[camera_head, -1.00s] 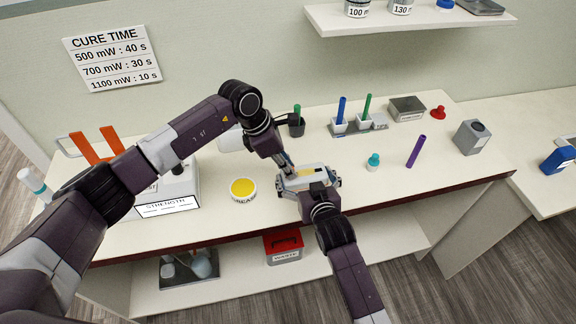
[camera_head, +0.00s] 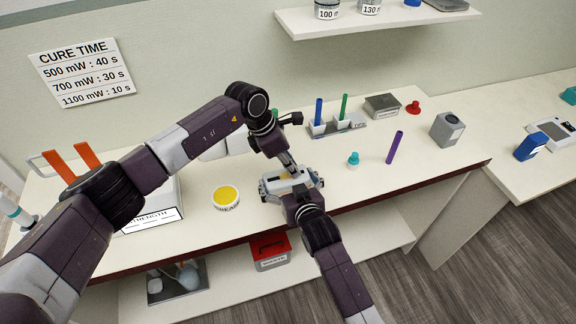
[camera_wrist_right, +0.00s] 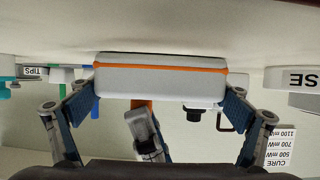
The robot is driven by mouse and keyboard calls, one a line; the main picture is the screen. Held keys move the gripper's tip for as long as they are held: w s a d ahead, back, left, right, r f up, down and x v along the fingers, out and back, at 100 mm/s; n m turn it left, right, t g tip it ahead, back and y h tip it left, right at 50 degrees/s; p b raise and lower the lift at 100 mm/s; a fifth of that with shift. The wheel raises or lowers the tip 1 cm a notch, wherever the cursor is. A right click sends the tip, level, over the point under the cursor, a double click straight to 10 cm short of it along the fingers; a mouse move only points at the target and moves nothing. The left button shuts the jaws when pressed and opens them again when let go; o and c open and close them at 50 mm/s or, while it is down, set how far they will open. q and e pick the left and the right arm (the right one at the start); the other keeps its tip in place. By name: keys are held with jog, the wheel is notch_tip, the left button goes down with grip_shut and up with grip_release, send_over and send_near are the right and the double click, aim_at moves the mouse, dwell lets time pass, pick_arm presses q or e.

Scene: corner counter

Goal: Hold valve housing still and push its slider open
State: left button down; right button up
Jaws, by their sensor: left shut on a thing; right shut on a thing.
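The valve housing (camera_head: 272,188) is a pale grey box on the counter near its front edge, in the head view. In the right wrist view the housing (camera_wrist_right: 160,82) is a white box with an orange stripe. My right gripper (camera_head: 298,190) is shut on it from the front, a finger at each end. My left gripper (camera_head: 292,169) comes down from behind onto the housing's top and is shut; its tip also shows in the right wrist view (camera_wrist_right: 147,135). An orange piece (camera_wrist_right: 142,104) shows beside that tip, perhaps the slider. The fingers largely hide the slider.
A yellow-topped jar (camera_head: 226,196) stands left of the housing. A teal-capped bottle (camera_head: 353,160) and a purple stick (camera_head: 395,147) are to the right. A tray with blue and green tubes (camera_head: 350,126) stands behind. A red box (camera_head: 270,250) sits on the lower shelf.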

pick_arm(q)
jog(key=c, duration=1.8)
grip_release()
jog(key=shift+d, duration=0.1)
pick_arm(e)
jog(key=shift+a, duration=0.15)
pick_arm(q)
jog(key=shift+r, duration=0.1)
jog(key=v, duration=1.2)
pick_arm(e)
jog(key=o, duration=1)
jog(key=shift+c, duration=0.2)
jog(key=shift+s, duration=0.1)
